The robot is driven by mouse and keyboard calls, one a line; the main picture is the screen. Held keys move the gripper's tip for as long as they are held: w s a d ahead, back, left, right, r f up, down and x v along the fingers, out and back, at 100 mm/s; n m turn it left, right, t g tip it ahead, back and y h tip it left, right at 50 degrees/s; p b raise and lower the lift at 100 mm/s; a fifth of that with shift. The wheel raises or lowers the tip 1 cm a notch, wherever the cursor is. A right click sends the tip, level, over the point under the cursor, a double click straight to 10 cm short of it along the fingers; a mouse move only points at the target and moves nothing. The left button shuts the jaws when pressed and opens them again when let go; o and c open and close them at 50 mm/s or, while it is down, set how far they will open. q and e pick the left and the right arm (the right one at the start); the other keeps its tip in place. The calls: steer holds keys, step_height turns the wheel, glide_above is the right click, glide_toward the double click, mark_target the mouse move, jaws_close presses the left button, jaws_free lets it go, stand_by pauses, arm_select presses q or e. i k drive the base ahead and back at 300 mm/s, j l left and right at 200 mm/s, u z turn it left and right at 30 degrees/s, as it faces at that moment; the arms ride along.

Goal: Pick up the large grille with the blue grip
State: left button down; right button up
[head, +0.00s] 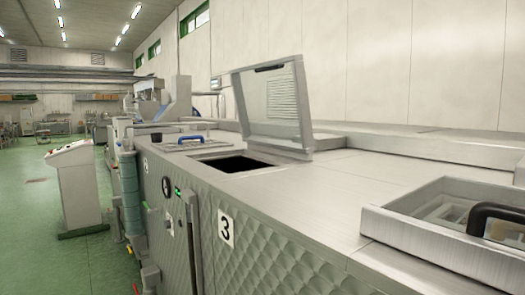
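A blue grip (190,139) shows in the head view, left of the middle, on the steel machine top. It sits on a flat, light metal piece (172,148), which appears to be the large grille. The piece lies beyond the open hatch, and its mesh is too small to make out. Neither of my grippers is in view.
A dark square hatch opening (235,163) has its lid (272,105) raised. A raised steel frame (400,241) with a black handle (492,213) stands at the near right. A control console (76,185) stands on the green floor (30,235) at left.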

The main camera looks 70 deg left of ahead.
mark_target(180, 143)
steer(key=u, duration=2.75)
steer(key=i+j+z, duration=0.1)
steer(key=i+j, duration=0.35)
steer(key=j, duration=0.15)
steer(key=i+j+z, duration=0.15)
steer(key=j, duration=0.2)
steer(key=i+j+z, duration=0.1)
steer(key=i+j, duration=0.35)
steer(key=j, duration=0.25)
steer(key=i+j+z, duration=0.15)
steer(key=j, duration=0.2)
steer(key=i, duration=0.05)
